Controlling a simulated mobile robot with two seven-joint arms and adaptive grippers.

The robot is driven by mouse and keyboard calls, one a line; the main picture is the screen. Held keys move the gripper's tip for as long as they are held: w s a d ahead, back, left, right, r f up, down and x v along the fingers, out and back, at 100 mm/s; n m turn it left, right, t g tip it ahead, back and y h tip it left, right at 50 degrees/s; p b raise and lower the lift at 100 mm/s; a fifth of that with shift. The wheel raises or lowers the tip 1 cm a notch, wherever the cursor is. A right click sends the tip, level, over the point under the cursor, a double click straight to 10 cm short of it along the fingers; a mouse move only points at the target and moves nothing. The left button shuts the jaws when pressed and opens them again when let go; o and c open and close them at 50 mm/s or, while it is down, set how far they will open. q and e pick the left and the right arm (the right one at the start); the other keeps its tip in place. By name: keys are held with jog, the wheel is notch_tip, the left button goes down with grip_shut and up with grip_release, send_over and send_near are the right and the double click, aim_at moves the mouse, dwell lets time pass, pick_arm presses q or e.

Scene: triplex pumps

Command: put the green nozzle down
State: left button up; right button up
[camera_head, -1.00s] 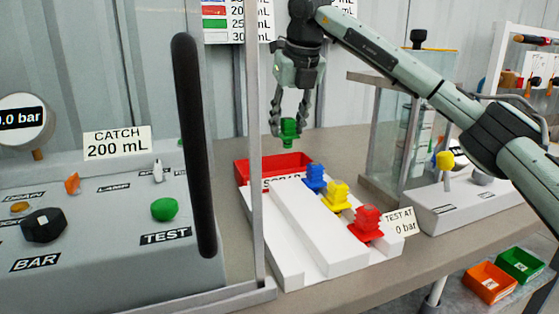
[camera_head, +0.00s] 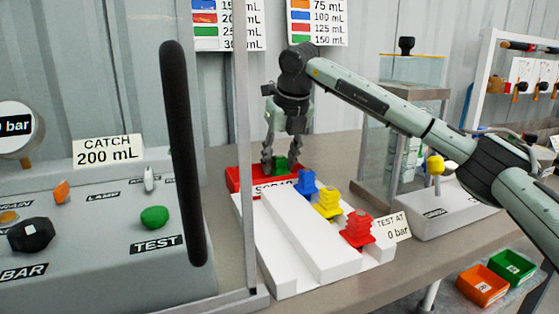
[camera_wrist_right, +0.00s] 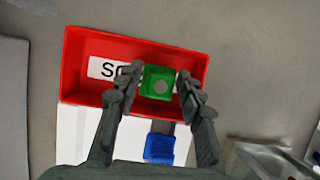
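The green nozzle (camera_head: 281,164) is between the fingertips of my right gripper (camera_head: 281,160), low at the red tray with the white label (camera_head: 234,180). In the right wrist view the green nozzle (camera_wrist_right: 159,82) shows inside the outline of the red tray (camera_wrist_right: 85,50), toward its right half. The fingers of the right gripper (camera_wrist_right: 160,84) lie along its two sides, shut on it. Whether its underside touches the tray floor is hidden. My left gripper is not in view.
Blue (camera_head: 306,183), yellow (camera_head: 328,203) and red (camera_head: 357,229) nozzles stand in a row on a white rack (camera_head: 300,235) just in front of the tray. A black vertical handle (camera_head: 183,150) and grey post are to the left. A glass-sided tank (camera_head: 402,130) stands to the right.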

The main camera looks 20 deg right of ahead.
jog(key=o, duration=0.3)
jog(key=v, duration=1.2)
jog(key=shift+r, duration=0.2)
dwell(1.1)
